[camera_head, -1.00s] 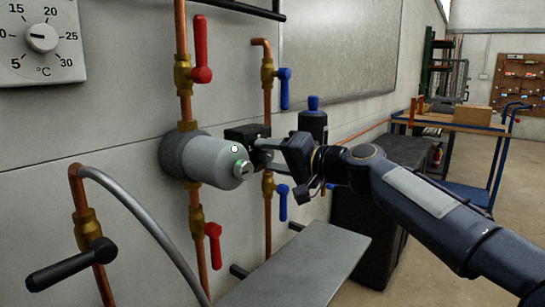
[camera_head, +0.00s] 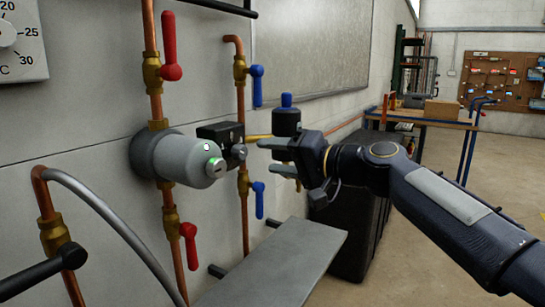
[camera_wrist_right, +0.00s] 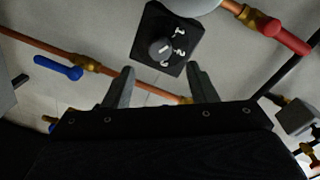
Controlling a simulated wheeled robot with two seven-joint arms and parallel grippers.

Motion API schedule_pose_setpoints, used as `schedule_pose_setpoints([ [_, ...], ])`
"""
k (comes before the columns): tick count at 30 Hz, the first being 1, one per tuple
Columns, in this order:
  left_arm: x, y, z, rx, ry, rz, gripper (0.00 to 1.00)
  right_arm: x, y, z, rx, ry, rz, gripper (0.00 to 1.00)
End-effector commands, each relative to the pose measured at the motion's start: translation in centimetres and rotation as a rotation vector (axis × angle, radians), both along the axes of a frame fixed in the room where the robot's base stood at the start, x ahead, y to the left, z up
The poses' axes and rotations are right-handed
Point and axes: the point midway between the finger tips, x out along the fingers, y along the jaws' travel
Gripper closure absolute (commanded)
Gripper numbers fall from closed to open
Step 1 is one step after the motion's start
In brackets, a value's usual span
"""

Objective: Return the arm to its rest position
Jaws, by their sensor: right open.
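My right gripper (camera_head: 270,157) is open and empty in the head view, just right of a black selector box with a grey knob (camera_head: 238,151). A visible gap lies between its fingertips and the knob. In the right wrist view the two fingers (camera_wrist_right: 160,88) stand apart. The selector box shows beyond them there, its grey knob (camera_wrist_right: 160,48) facing the camera, with the numbers 1, 2 and 3 beside it. My right arm (camera_head: 440,205) reaches in from the lower right. My left gripper is not in view.
A grey cylinder (camera_head: 190,158) with a green light sticks out left of the box. Copper pipes carry red (camera_head: 170,50) and blue (camera_head: 257,85) valve levers. A grey shelf (camera_head: 275,265) juts out below. A black cabinet (camera_head: 350,235) stands behind the arm. Open floor lies at right.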

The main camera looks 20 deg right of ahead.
Motion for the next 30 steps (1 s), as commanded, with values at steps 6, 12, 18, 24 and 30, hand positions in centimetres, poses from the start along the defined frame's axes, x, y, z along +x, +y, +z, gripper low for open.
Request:
schedule_pose_setpoints([
  [6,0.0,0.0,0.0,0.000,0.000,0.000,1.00,-0.1,0.0,-0.1,-0.002,0.001,0.000,0.48],
  [12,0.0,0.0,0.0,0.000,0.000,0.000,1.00,-4.2,0.6,-4.4,-0.120,0.079,0.017,0.48],
  [18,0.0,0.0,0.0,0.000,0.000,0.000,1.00,-13.7,1.2,-15.4,-0.375,0.263,0.063,0.48],
  [24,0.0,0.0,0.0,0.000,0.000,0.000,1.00,-21.2,1.1,-24.2,-0.559,0.405,0.104,0.48],
  [30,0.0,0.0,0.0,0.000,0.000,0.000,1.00,-26.5,0.9,-30.4,-0.684,0.502,0.136,0.48],
])
